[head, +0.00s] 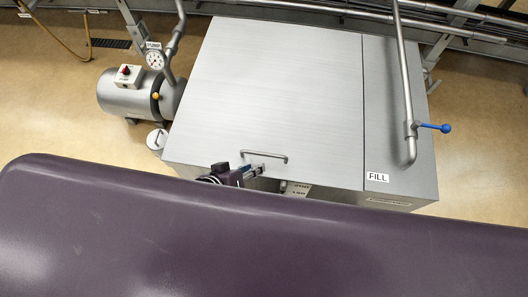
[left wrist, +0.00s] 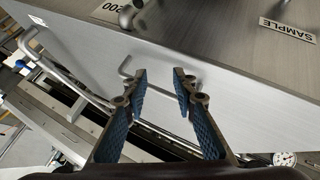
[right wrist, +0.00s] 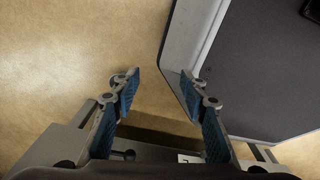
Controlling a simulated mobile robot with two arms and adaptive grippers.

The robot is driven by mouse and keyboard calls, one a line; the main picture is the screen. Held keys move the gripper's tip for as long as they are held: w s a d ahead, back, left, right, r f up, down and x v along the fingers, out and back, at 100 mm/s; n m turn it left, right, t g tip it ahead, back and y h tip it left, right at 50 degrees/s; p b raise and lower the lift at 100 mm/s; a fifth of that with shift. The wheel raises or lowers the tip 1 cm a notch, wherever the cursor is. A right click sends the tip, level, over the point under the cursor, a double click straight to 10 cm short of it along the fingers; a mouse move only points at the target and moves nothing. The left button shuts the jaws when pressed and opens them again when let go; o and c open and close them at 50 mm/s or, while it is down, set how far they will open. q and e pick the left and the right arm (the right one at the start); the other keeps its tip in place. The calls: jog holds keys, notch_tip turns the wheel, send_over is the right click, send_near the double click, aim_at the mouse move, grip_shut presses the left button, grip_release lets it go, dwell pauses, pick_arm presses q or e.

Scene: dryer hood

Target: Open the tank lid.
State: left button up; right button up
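The tank lid (head: 285,85) is the wide brushed-steel panel on top of the tank; it lies flat and closed. Its bar handle (head: 278,156) is near the front edge. My left gripper (head: 256,171) is just in front of the handle, at its left part. In the left wrist view the left gripper (left wrist: 160,82) is open, and the handle (left wrist: 126,68) shows beyond the fingertips, nearer the left finger. I cannot tell whether they touch. My right gripper (right wrist: 160,80) is open and empty above the floor, away from the lid; it is hidden in the head view.
A fixed panel labelled FILL (head: 377,177) lies right of the lid, with a pipe and blue-handled valve (head: 436,127) above it. A pump (head: 135,92) with a gauge (head: 155,60) stands at the left. Pipes run along the back. Floor is clear at right.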

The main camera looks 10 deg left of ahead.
aim_at(264, 154)
pick_arm(q)
jog(key=d+n, duration=0.1)
jog(key=d+t+h, duration=0.1)
jog(key=d+n, duration=0.1)
jog(key=shift+w+f+n+t+h, duration=0.15)
jog(key=shift+w+n+t+h, duration=0.15)
jog(key=shift+t, duration=0.1)
jog(key=shift+d+f+n+t+h, duration=0.15)
jog(key=shift+d+n+t+h, duration=0.25)
jog(key=shift+n, duration=0.6)
jog(key=shift+n+t, duration=0.6)
jog(key=shift+n, duration=0.3)
jog(key=w+n+t, duration=0.1)
jog(key=w+n, duration=0.1)
jog(key=w+f+n+t, duration=0.1)
jog(key=n, duration=0.1)
jog(key=w+a+n+t, duration=0.1)
jog(key=w+n, duration=0.1)
jog(key=shift+w+f+t+y, duration=0.15)
jog(key=shift+w+t+y, duration=0.15)
jog(key=shift+w+y, duration=0.1)
jog(key=shift+s, duration=0.1)
pick_arm(e)
jog(key=shift+w+a+r, duration=0.2)
jog(key=shift+w+r, duration=0.1)
jog(key=shift+w, duration=0.3)
pick_arm(q)
jog(key=shift+a, duration=0.1)
grip_shut()
